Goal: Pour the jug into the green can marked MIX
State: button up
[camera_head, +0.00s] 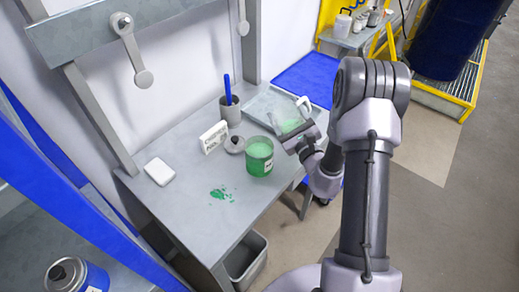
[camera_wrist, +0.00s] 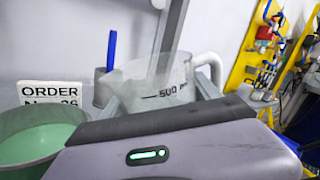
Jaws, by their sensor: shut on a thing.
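The green can (camera_head: 259,160) stands upright on the grey bench, with light green liquid inside and part of a white label showing. Its open rim also shows at the left of the wrist view (camera_wrist: 32,165). The translucent jug (camera_wrist: 152,88) has a "500" mark and a white handle, and looks about upright. My gripper (camera_head: 291,139) is shut on the jug, beside the can. The fingertips are largely hidden.
A white order card (camera_head: 213,137), a round grey lid (camera_head: 234,145) and a grey cup (camera_head: 230,112) with a blue stick stand near the can. A metal tray (camera_head: 262,107) lies behind. Green spots (camera_head: 221,194) mark the bench front; a white block (camera_head: 159,171) lies left.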

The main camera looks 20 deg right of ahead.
aim_at(278, 106)
jog(key=shift+s+a+r+n+t, duration=0.2)
jog(key=shift+a+r+n, duration=0.2)
jog(key=shift+r+n, duration=0.25)
jog(key=shift+s+a+r+n+t, duration=0.15)
jog(key=shift+a+r+n, duration=0.25)
jog(key=shift+r, duration=0.3)
jog(key=n+b, duration=0.1)
jog(key=f+n+y+b, duration=0.1)
jog(key=b, duration=0.1)
jog(key=shift+a, duration=0.15)
jog(key=shift+s+a+r+n+y+b, duration=0.15)
jog(key=shift+r+n+y+b, duration=0.25)
jog(key=shift+r+n+b, duration=0.45)
jog(key=shift+s+a+r+n+y, duration=0.1)
jog(key=shift+a+r+n+y, duration=0.15)
jog(key=shift+n, duration=0.5)
jog(key=shift+r+n+y, duration=0.15)
jog(key=shift+n+y, duration=0.2)
jog(key=shift+n, duration=0.4)
jog(key=shift+s+a+f+n+y+b, duration=0.1)
jog(key=shift+a+f+n+y+b, duration=0.1)
jog(key=shift+n+b, duration=0.35)
jog(key=shift+s+a+f+n+y+b, duration=0.1)
jog(key=shift+n+y+b, duration=0.1)
jog(key=shift+n+b, duration=0.35)
